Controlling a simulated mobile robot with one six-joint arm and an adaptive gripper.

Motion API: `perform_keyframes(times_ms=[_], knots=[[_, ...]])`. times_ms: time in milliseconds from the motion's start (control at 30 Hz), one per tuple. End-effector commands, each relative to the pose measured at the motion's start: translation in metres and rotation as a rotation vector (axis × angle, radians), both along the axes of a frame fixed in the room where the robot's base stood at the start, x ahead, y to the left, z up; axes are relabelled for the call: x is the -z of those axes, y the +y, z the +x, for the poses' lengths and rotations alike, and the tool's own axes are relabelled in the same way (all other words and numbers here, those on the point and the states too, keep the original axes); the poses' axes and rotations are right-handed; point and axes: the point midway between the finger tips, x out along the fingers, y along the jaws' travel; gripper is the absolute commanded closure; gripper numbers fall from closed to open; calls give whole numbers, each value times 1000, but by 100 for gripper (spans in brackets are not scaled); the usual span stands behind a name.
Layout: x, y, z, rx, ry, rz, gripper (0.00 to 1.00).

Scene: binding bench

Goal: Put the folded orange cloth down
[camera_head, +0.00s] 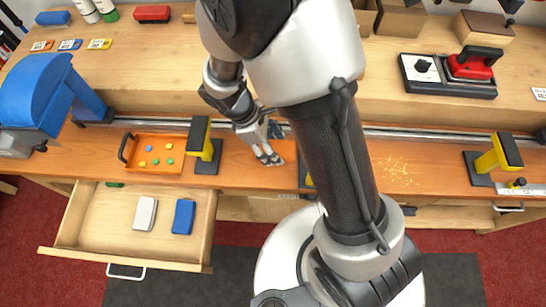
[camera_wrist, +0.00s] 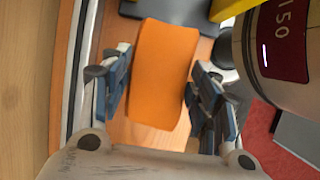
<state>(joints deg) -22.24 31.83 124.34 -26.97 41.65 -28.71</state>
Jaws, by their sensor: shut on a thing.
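The folded orange cloth (camera_wrist: 165,70) shows in the wrist view as a smooth, slightly curved orange block. It lies between the two fingers of my gripper (camera_wrist: 162,95), which is shut on it. In the head view my gripper (camera_head: 268,158) is over the front strip of the wooden bench (camera_head: 236,172), left of my forearm. Whether the cloth touches the bench is unclear.
An orange tray (camera_head: 128,150) with several coloured pieces and a yellow-black clamp (camera_head: 203,150) stand left of my gripper. An open drawer (camera_head: 95,225) holds a white and a blue block. A metal rail (camera_head: 400,137) runs behind. Yellow bits (camera_head: 398,170) lie to the right.

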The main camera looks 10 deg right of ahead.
Motion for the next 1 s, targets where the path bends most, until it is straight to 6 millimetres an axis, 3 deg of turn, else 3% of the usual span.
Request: perform_keyframes(times_ms=[267,467,867,900,1000], knots=[[24,0,0,0,1,-1,64],[54,0,0,-1,2,-1,64],[58,0,0,1,-1,1,64],[58,0,0,1,-1,1,42],[57,0,0,1,-1,1,35]])
